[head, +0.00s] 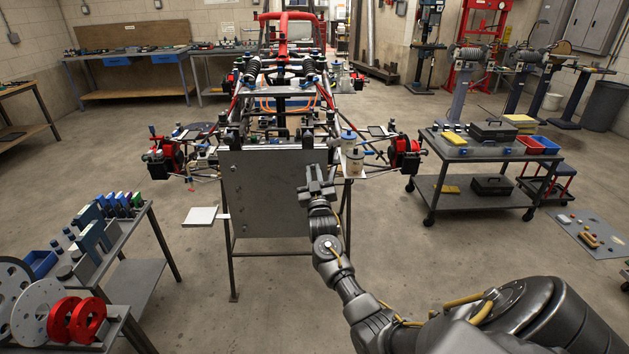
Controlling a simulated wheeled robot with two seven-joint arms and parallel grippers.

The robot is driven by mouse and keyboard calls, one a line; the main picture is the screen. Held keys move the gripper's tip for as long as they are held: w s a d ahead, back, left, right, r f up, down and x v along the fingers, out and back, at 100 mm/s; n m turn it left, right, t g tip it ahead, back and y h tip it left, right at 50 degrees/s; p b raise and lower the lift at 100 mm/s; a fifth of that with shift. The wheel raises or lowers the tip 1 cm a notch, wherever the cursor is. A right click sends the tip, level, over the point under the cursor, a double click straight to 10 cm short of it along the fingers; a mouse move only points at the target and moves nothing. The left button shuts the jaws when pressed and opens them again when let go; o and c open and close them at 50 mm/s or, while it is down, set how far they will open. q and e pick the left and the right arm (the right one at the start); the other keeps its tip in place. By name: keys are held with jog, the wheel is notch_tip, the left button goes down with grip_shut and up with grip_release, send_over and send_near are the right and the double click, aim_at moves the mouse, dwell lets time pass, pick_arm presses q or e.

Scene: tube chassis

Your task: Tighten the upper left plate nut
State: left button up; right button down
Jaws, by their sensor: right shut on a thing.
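A flat grey plate (262,198) stands upright on the front of the tube chassis (287,60), in the middle of the head view. My right gripper (318,184) is in front of the plate's upper right part, as pictured. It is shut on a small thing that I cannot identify. The gripper hides part of the plate behind it, and I cannot tell whether it touches the plate. My left gripper is out of view.
Red wheel hubs (405,154) stick out on both chassis sides. A tool cart (480,150) stands at right, and a bench (130,235) with discs and tools at left. Bottles (353,160) stand close to the plate's upper right.

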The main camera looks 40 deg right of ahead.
jog(key=m+g+h+b, duration=0.1)
jog(key=m, duration=0.1)
jog(key=m+g+h+b, duration=0.1)
jog(key=m, duration=0.2)
jog(key=m+h+b, duration=0.1)
jog(key=m, duration=0.2)
jog(key=shift+w+a+f+g, duration=0.2)
jog(key=shift+f+g, duration=0.1)
jog(key=shift+g, duration=0.1)
jog(key=shift+m+g+h+b, duration=0.4)
jog(key=shift+m+h+b, duration=0.2)
jog(key=shift+m, duration=0.5)
jog(key=shift+r+m+g+b, duration=0.1)
jog(key=shift+m+g+b, duration=0.35)
jog(key=shift+m, duration=0.65)
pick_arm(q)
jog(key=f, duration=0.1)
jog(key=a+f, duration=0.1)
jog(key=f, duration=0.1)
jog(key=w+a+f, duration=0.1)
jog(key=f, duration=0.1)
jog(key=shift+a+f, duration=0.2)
pick_arm(e)
jog(key=shift+m+g+h, duration=0.25)
jog(key=shift+m+h, duration=0.05)
jog(key=shift+m, duration=0.1)
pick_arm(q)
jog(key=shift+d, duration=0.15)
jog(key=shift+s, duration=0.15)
